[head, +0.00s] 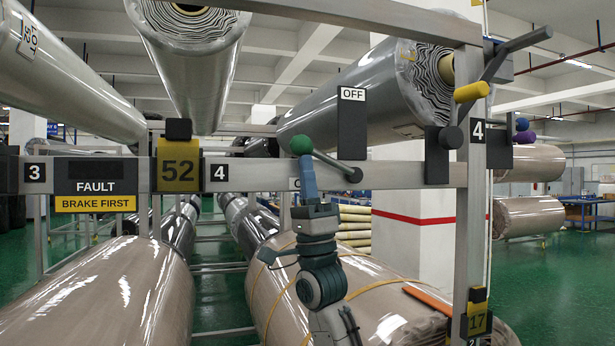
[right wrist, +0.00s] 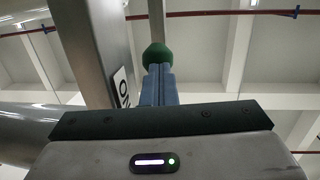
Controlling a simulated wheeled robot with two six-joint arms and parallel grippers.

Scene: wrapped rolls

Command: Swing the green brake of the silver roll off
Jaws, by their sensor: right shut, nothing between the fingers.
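The green brake is a lever with a round green knob (head: 301,145), also in the right wrist view (right wrist: 156,55). Its dark green arm slopes down right to a dark pivot (head: 354,175) on the rail. The knob lies to the left, above a partly hidden label (head: 294,184), which also shows in the right wrist view (right wrist: 122,88). The OFF plate (head: 352,94) stands above the pivot. The silver roll (head: 340,105) lies behind it. My right gripper (head: 305,168) is shut and empty, its blue fingers pointing up just below the knob; I cannot tell whether they touch it.
A yellow-gripped lever (head: 470,92) sits at the right post (head: 476,200). The rail (head: 400,174) carries a FAULT, BRAKE FIRST sign (head: 95,188) and a yellow 52 tag (head: 178,165). Brown wrapped rolls (head: 100,295) lie below. My left gripper is out of view.

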